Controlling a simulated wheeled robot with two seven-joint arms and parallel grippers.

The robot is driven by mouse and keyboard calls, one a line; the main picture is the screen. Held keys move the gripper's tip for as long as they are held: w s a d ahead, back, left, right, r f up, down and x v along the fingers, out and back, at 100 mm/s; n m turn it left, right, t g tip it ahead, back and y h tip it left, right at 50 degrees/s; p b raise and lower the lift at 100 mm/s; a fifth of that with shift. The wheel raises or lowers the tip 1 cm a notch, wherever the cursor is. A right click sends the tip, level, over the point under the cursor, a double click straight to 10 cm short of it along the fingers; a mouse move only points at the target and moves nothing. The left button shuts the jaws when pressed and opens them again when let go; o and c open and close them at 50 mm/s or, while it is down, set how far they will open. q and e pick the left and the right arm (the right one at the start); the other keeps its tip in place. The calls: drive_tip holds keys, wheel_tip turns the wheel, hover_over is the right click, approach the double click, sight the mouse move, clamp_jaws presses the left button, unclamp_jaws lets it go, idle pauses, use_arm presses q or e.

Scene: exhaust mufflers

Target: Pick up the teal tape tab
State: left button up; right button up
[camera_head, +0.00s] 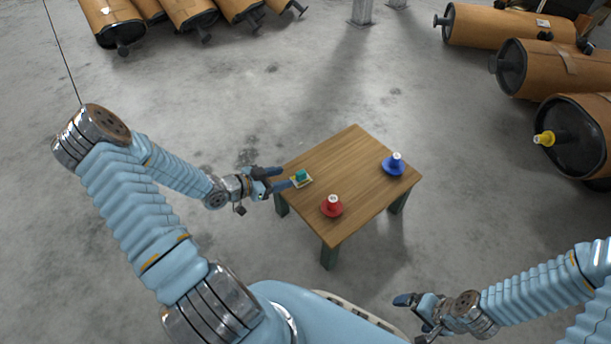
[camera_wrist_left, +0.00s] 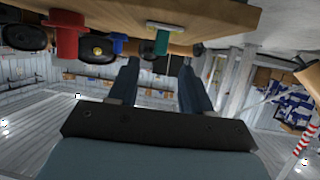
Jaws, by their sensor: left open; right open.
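A small teal tape tab (camera_head: 301,174) stands on a pale base at the left edge of the wooden table (camera_head: 350,170). My left gripper (camera_head: 283,178) is open at that edge, beside the tab, with its fingers pointing toward it. In the left wrist view the picture is upside down, and the teal tab (camera_wrist_left: 162,42) shows ahead, between and beyond the two finger tips (camera_wrist_left: 157,75). No contact with the tab can be made out. My right gripper (camera_head: 418,310) is open and empty, low at the bottom right, away from the table.
A red cone-shaped piece (camera_head: 332,205) stands near the table's front edge and a blue one (camera_head: 394,164) near its right corner. The table's middle is clear. Large brown-wrapped mufflers (camera_head: 532,68) lie on the floor at the upper right, with more at the upper left.

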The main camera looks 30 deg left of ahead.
sight(305, 172)
use_arm(q)
drive_tip(key=b+x, duration=0.1)
drive_tip(key=x, duration=0.9)
drive_tip(key=shift+w, duration=0.1)
clamp_jaws()
